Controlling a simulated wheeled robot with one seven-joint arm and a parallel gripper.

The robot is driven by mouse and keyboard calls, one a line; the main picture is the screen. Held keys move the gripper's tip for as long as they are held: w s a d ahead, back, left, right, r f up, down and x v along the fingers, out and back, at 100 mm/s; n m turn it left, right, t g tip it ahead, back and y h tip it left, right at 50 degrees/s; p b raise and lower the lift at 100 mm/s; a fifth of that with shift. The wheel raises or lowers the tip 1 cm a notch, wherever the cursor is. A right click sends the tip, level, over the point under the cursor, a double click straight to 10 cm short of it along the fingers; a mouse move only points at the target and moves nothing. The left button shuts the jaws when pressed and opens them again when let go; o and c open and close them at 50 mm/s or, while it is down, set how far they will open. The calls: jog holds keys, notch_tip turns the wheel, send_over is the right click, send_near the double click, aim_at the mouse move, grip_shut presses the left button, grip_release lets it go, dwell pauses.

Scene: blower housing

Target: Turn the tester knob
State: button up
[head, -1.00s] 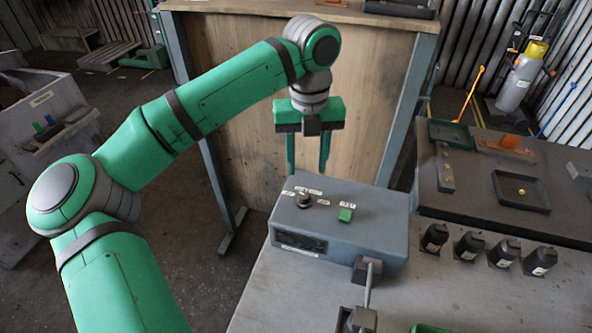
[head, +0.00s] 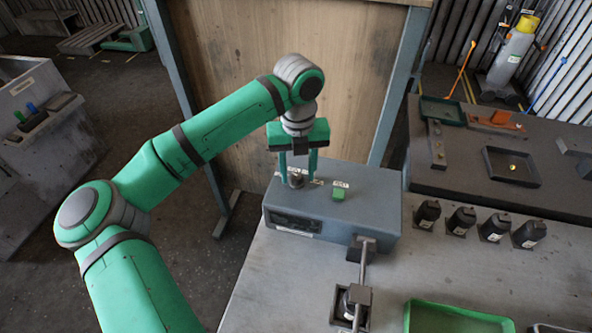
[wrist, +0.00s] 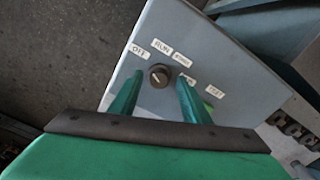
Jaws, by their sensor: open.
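The tester is a blue-grey box (head: 350,213) on the workbench. Its dark round knob (head: 296,181) sits on the top face, near the left end. In the wrist view the knob (wrist: 159,75) has a light pointer line and labels around it, including OFF and RUN. A green button (head: 338,194) is to the right of the knob, partly hidden by a finger in the wrist view. My gripper (head: 298,179) points down over the tester, open. Its two green fingers (wrist: 156,88) are on either side of the knob; I cannot tell whether they touch it.
A clamp-like fixture with a metal rod (head: 362,265) stands in front of the box. Several black bottle-like parts (head: 460,220) stand to the right. A green tray (head: 455,318) is at the front. A wooden panel (head: 250,90) rises behind.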

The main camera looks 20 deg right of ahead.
jog(key=shift+a, duration=0.1)
jog(key=c, duration=1)
jog(key=shift+c, duration=0.2)
jog(key=shift+m, duration=0.4)
jog(key=m, duration=0.4)
jog(key=shift+w+r+m, duration=0.1)
jog(key=shift+w+m, duration=0.05)
jog(key=shift+m, duration=0.25)
jog(key=m, duration=2.1)
jog(key=shift+m, duration=0.3)
